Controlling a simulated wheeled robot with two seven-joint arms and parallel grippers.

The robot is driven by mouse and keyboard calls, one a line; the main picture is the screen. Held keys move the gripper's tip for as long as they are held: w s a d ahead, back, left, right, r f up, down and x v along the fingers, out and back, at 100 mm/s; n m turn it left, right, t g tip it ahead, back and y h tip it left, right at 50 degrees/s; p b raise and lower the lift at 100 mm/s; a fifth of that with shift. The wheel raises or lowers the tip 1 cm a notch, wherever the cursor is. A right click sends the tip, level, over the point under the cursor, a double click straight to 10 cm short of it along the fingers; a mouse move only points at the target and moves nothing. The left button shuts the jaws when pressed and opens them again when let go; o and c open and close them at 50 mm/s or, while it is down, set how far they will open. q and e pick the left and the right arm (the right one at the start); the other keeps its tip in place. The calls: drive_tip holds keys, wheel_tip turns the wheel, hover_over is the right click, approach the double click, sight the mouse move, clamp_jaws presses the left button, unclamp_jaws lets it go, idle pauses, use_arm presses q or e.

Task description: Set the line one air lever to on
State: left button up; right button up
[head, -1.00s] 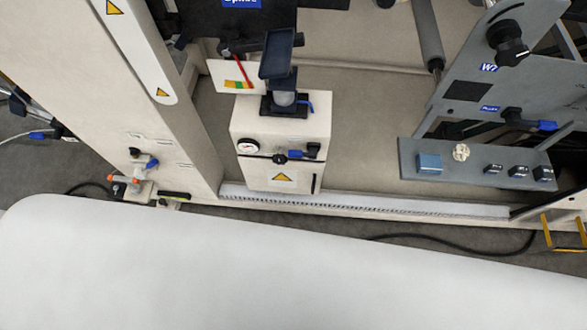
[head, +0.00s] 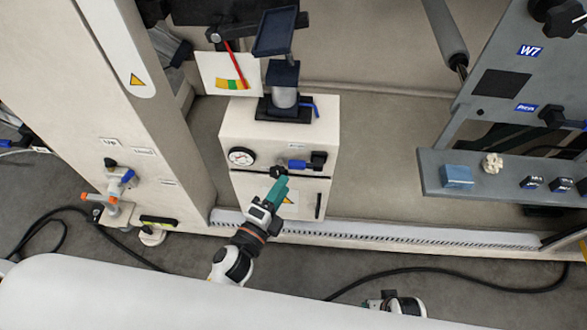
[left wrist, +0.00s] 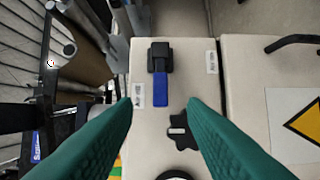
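The air lever has a blue handle (head: 297,164) on a black base, on the front of a cream cabinet (head: 235,122). In the head view the handle points left from its base. In the left wrist view the lever (left wrist: 160,85) points down, between two small white labels whose text is too small to read surely. My left gripper (head: 283,184) is open and empty, just below and left of the lever, by a black knob (left wrist: 180,130). In the wrist view the green fingers stand apart, with the lever beyond their tips.
A gauge (head: 241,157) sits left of the knob on the cabinet. Another blue-handled valve (head: 122,177) is on the left column. A grey shelf (head: 432,176) with a blue block (head: 457,176) juts out at right. A white roll (head: 120,295) spans the front. Part of my right arm shows at the bottom.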

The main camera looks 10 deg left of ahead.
sight(295, 168)
use_arm(q)
drive_tip(key=x, duration=0.6)
drive_tip(key=shift+w+d, duration=0.1)
drive_tip(key=shift+w, duration=0.3)
clamp_jaws()
